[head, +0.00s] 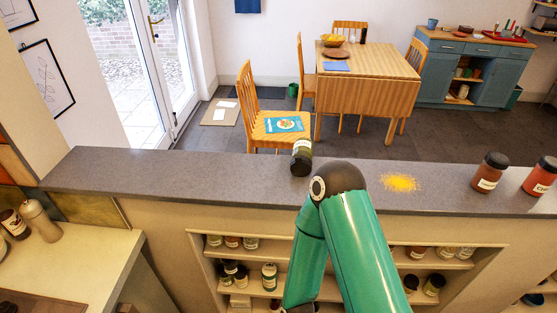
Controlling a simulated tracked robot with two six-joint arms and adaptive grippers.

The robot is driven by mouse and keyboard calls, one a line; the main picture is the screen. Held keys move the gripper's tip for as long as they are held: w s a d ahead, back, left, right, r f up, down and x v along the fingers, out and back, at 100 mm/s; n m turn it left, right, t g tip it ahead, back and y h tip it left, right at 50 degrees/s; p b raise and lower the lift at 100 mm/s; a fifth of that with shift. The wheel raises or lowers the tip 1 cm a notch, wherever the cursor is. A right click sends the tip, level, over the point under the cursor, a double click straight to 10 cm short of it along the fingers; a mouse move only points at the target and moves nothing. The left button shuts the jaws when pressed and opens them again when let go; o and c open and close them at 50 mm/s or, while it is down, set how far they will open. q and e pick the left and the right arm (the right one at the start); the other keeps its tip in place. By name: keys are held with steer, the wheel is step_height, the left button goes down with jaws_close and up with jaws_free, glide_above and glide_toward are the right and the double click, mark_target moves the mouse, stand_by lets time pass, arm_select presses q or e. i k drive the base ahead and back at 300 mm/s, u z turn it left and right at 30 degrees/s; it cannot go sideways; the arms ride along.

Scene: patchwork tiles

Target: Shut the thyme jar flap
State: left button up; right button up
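A dark green jar with a pale label (301,157) is on the grey ledge (200,180), just left of my arm's dark joint. Its label is too small to read, so I cannot tell whether it is the thyme jar, and I cannot make out a flap on it. My green arm bends over in front of the ledge and hides part of it and of the shelves below. Neither of my grippers shows.
Yellow powder (401,183) is spilled on the ledge right of my arm. A brown jar (490,172) and a red jar (541,177) stand at its right end. Shelves below hold several small jars (269,277). The ledge's left part is clear.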

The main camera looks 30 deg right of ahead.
mark_target(301, 168)
steer(key=z, duration=1)
steer(key=i, duration=0.15)
steer(key=u, duration=2.85)
steer(key=k, duration=0.5)
steer(key=z, duration=2)
steer(key=k, duration=0.2)
steer(key=u, duration=0.05)
